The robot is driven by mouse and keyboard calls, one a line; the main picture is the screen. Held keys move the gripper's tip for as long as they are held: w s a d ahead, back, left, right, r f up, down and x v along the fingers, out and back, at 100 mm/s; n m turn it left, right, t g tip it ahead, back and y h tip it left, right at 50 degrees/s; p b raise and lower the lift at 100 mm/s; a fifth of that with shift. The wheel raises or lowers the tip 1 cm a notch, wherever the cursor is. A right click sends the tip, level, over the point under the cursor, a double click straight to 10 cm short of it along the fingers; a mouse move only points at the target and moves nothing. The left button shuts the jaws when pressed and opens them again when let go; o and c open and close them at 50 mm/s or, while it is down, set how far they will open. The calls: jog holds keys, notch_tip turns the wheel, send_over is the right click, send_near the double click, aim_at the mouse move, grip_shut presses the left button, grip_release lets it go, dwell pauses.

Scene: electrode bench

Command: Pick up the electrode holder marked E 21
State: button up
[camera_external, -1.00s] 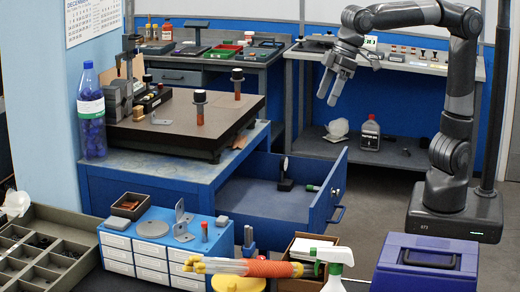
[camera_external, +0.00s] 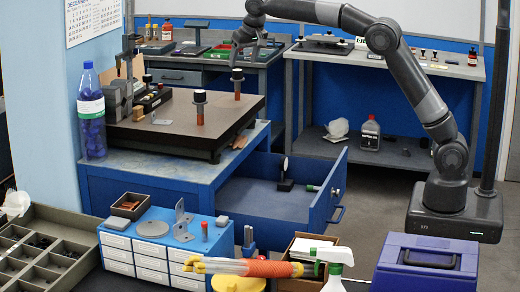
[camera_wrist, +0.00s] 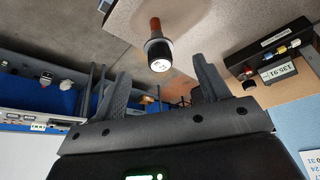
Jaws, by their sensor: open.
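Two electrode holders with copper-brown bodies and black caps stand upright on the dark-edged surface plate: a near one (camera_external: 200,116) and a far right one (camera_external: 237,85). My gripper (camera_external: 250,50) is open and empty, above and behind the far right holder in the external view. In the wrist view, one holder (camera_wrist: 157,43) shows beyond the two spread fingers, with a white label on its cap end. The label is too small to read, and I cannot tell which of the two holders it is. No E 21 marking is legible.
The surface plate (camera_external: 150,135) rests on a blue cabinet with an open drawer (camera_external: 330,195). Metal blocks (camera_external: 118,100) and a black instrument box (camera_wrist: 268,53) with a display stand on the plate's left side. A blue bottle (camera_external: 91,115) stands beside it. Benches with trays and tools stand behind.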

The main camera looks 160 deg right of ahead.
aim_at(238, 83)
jog(key=x, duration=1)
jog(key=shift+s, duration=0.15)
jog(key=shift+c, duration=0.2)
jog(key=c, duration=1.1)
jog(key=shift+c, duration=0.5)
jog(key=shift+r, duration=0.15)
